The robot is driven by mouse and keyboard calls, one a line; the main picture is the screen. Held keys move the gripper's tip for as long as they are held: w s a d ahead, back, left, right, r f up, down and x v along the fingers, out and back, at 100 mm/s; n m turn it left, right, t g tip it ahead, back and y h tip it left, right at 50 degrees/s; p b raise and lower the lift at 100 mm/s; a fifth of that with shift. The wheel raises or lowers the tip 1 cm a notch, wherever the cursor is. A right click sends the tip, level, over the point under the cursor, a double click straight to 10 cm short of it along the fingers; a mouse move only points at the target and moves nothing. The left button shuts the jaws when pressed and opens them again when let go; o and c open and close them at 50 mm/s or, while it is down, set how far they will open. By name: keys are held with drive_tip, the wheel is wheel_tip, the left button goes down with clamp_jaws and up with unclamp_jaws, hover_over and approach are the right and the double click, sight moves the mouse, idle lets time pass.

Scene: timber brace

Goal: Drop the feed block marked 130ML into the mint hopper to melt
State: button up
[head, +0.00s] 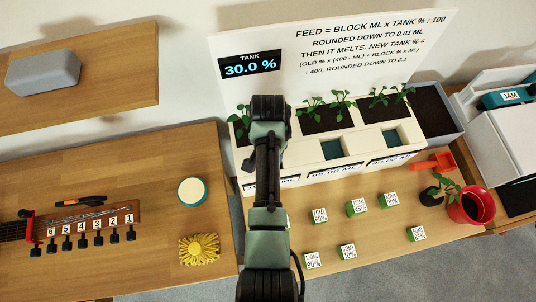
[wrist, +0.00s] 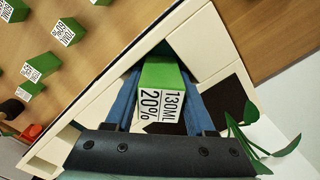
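My gripper (wrist: 160,82) is shut on the green feed block (wrist: 160,76), whose white faces read 130ML and 20%. A blue finger lies on each side of the block in the wrist view. The block is over the white planter (wrist: 205,45). In the head view my arm hides the gripper, the block and the planter's left part. The planter (head: 345,172) has two visible teal-lined hoppers, a middle one (head: 331,149) and a right one (head: 391,138). Front labels read 95.00 ML and 90.00 ML; the left label is mostly hidden. I cannot tell which hopper is mint.
A tank display (head: 250,66) reads 30.0 %. Several other green-and-white blocks (head: 356,206) stand on the table before the planter. A red pot (head: 471,206) and an orange scoop (head: 433,163) are at the right. Seedlings (wrist: 262,140) rise beside my gripper.

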drive_tip(key=o, duration=0.4)
wheel_tip(320, 180, up, 13)
drive_tip(key=p, duration=0.1)
idle(0.4)
